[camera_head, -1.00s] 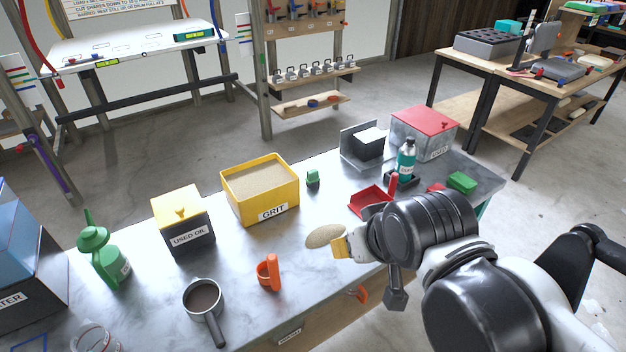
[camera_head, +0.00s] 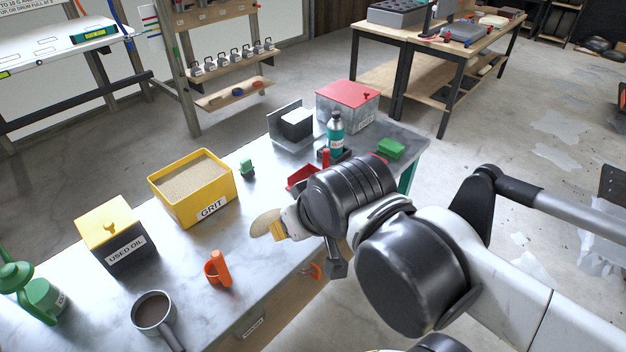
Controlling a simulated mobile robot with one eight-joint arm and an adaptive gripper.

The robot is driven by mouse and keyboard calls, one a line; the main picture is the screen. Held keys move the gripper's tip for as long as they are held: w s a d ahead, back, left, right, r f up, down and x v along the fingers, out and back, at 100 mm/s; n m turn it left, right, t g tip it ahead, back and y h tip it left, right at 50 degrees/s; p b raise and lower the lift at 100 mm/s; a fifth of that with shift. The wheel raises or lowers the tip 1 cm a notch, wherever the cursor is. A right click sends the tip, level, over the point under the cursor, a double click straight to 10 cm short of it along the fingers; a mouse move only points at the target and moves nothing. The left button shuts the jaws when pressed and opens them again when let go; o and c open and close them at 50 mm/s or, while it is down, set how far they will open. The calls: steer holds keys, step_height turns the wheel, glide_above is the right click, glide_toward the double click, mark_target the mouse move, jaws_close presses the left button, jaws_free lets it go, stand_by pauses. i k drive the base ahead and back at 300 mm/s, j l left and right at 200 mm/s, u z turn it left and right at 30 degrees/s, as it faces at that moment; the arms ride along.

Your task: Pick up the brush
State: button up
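I cannot single out the brush for certain. A small yellow piece (camera_head: 278,230) shows at the far left end of my arm, beside a tan, oval, flat patch (camera_head: 265,222); I cannot tell whether the yellow piece is bristles or part of my gripper. My gripper (camera_head: 290,224) is over the front part of the bench, mostly hidden by my dark wrist. Its fingers cannot be made out. A red dustpan (camera_head: 301,176) lies just behind my wrist, partly covered. A bit of another red thing (camera_head: 378,157) shows behind the wrist.
The grey bench (camera_head: 255,250) holds a yellow grit tub (camera_head: 160,192), a used oil box (camera_head: 128,258), an orange holder (camera_head: 217,270), a dark-filled pan (camera_head: 152,310), a teal bottle (camera_head: 336,140), a red-lidded bin (camera_head: 347,94) and a green block (camera_head: 390,148). Open floor lies to the right.

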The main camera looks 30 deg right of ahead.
mark_target(246, 167)
steer(key=i+l+u, duration=0.35)
steer(key=l, duration=0.2)
steer(key=i+l+u, duration=0.4)
steer(key=l, duration=0.25)
steer(key=l+u, duration=0.15)
steer(key=l, duration=0.2)
